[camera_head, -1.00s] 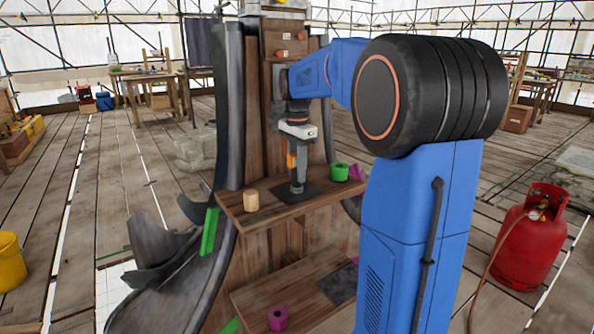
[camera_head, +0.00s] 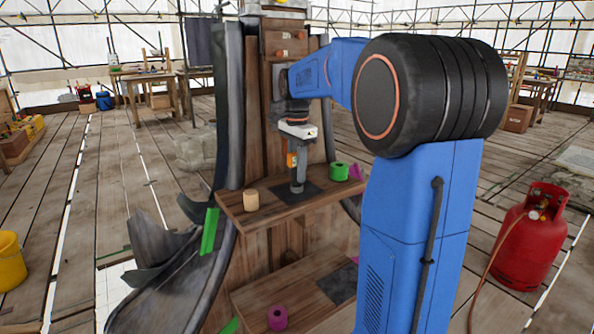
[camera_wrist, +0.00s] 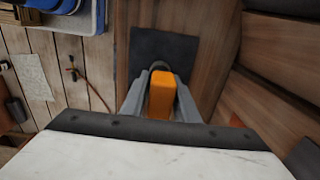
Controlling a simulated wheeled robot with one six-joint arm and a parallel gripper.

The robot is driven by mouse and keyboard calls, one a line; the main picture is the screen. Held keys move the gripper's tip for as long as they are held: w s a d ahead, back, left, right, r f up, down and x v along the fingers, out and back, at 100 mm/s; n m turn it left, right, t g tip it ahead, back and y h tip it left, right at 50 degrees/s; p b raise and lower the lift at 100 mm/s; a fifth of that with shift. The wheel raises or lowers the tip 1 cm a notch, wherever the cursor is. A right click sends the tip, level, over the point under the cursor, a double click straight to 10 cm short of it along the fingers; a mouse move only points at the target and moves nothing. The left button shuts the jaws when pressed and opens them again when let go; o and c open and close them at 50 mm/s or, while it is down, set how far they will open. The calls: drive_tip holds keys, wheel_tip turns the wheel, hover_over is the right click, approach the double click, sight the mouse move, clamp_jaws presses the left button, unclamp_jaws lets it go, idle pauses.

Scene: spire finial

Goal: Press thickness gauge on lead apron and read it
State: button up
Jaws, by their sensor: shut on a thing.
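My gripper (camera_head: 297,181) points down over the upper wooden shelf. It is shut on an orange thickness gauge (camera_wrist: 162,95), which shows between the fingers in the wrist view and as a small orange patch (camera_head: 291,160) in the head view. Under it lies a dark flat square sheet (camera_head: 314,190), which looks like the lead apron; it also shows in the wrist view (camera_wrist: 160,45). The lower end of the gauge is at or just above the sheet; I cannot tell whether they touch. No reading is visible.
A magenta ring (camera_head: 277,318) and another dark sheet (camera_head: 339,286) lie on the lower shelf. Curled grey metal strips flank the left side. A red gas cylinder (camera_head: 528,240) stands right.

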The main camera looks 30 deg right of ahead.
drive_tip(key=shift+r, duration=2.5)
drive_tip(key=shift+f, duration=0.25)
drive_tip(key=shift+f, duration=2.1)
drive_tip(key=o, duration=1.2)
drive_tip(key=shift+o, duration=0.2)
